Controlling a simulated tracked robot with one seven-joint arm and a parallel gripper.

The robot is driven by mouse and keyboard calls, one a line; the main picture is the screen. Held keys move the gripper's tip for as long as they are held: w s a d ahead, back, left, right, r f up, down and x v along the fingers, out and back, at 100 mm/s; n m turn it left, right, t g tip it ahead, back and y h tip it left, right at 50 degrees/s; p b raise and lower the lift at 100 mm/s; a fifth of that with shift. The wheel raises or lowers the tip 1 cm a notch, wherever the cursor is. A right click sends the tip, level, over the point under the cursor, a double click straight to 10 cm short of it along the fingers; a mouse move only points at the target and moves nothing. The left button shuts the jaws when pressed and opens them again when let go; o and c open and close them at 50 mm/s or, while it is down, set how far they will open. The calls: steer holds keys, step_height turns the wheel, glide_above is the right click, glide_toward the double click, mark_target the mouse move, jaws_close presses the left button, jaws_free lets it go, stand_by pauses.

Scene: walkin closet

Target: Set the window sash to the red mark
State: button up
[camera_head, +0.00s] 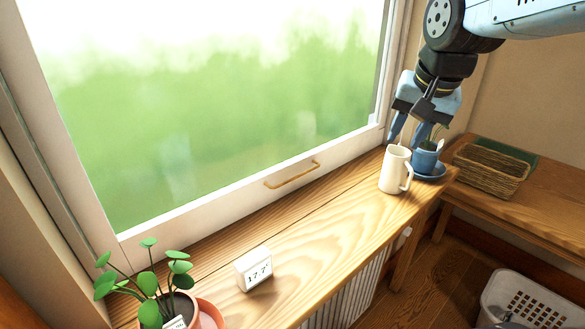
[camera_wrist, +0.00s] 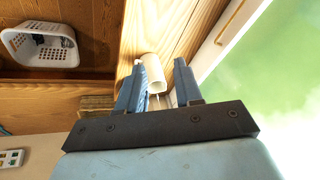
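The window sash (camera_head: 225,207) is a large white frame around a bright, blurred green view, with a slim tan handle (camera_head: 292,175) on its lower rail. Its lower rail appears down at the wooden sill. I cannot make out a red mark in either view. My gripper (camera_head: 409,138) is at the right end of the sill, pointing down near a white mug (camera_head: 395,170), well right of the handle. In the wrist view its two blue fingers (camera_wrist: 160,66) are apart, with the mug (camera_wrist: 152,72) showing between them. I cannot tell whether they touch it. The handle shows partly at top right (camera_wrist: 231,20).
A blue pot (camera_head: 424,161) with a small plant stands on a saucer behind the mug. A white clock block (camera_head: 254,269) and a leafy potted plant (camera_head: 164,290) are on the sill. A wicker basket (camera_head: 490,171) sits on the right bench; a white laundry basket (camera_head: 530,302) is below.

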steer(key=w+a+f+m+g, duration=0.1)
steer(key=w+a+f+m, duration=0.2)
steer(key=w+a, duration=0.5)
steer(key=w+a+f+m+g, duration=0.2)
steer(key=w+a+m, duration=0.15)
steer(key=a, duration=0.85)
step_height(320, 180, down, 14)
steer(key=w+a, duration=0.2)
steer(key=shift+w+n+y, duration=0.3)
steer(key=shift+w+n, duration=0.05)
steer(key=shift+n, duration=0.1)
steer(key=shift+a+r, duration=0.1)
steer(key=shift+c, duration=0.5)
jaws_close()
